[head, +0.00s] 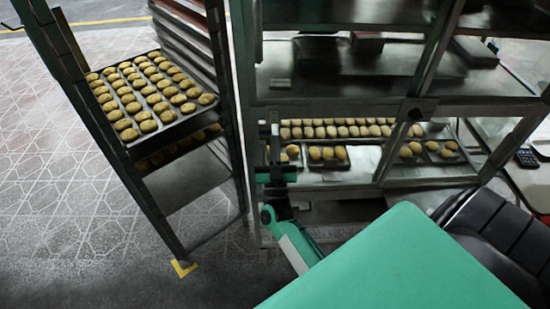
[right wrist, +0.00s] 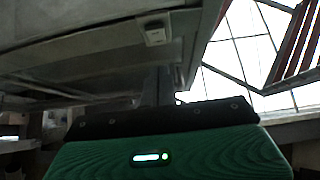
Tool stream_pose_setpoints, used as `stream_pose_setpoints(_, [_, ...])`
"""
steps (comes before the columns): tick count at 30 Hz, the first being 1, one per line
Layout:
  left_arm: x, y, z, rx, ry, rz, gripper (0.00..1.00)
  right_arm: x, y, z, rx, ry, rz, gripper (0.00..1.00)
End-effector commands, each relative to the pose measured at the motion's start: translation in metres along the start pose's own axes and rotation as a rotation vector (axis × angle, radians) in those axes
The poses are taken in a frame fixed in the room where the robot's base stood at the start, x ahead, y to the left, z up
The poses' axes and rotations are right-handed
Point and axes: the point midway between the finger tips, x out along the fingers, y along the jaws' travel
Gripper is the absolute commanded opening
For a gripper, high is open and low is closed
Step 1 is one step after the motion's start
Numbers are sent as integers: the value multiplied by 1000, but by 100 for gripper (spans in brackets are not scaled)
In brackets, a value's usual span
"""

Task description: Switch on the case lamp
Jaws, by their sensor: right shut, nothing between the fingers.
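The display case (head: 410,110) stands at the centre right of the head view, with glass panes in metal frames. A small pale switch box (right wrist: 153,32) shows in the right wrist view on the case's edge; I cannot make out its position. My right gripper (head: 275,140) is upright at the case's left front post, shut and empty. In the right wrist view its dark fingers (right wrist: 157,85) point toward the case, below the switch box; I cannot tell whether they touch anything. The lamp itself is not clearly visible. My left gripper is out of view.
A tall dark rack (head: 165,215) stands left of the case, close to my right gripper, with a tray of buns (head: 137,140) on it. Trays of rolls (head: 330,168) lie inside the case. Tiled floor (head: 60,190) is clear at the left.

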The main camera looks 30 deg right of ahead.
Motion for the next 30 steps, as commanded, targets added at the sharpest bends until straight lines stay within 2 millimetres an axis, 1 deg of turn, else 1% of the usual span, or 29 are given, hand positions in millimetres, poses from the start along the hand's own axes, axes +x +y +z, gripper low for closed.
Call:
stream_pose_setpoints(1, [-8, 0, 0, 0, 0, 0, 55, 14, 0, -4, -1, 3, 0, 0])
stream_pose_setpoints(2, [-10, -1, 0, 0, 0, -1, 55, 20, 0, -3, -2, 2, -1, 0])
stream_pose_setpoints(3, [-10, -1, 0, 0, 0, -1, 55, 22, 0, 5, -2, 1, -2, 0])
stream_pose_setpoints(4, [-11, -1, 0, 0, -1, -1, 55, 24, 0, 9, -2, 0, -2, 0])
stream_pose_setpoints(9, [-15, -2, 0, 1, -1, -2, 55, 36, 0, 22, 0, 0, -1, 0])
stream_pose_setpoints(15, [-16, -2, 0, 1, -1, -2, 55, 40, 0, 28, 0, 0, -1, 0])
stream_pose_setpoints(24, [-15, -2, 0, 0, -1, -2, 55, 40, 0, 29, 0, 0, -1, 0])
stream_pose_setpoints(26, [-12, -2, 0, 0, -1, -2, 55, 39, 0, 30, 0, 5, -1, 0])
stream_pose_setpoints(30, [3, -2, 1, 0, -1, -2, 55, 39, 0, 38, 0, 36, 0, 0])
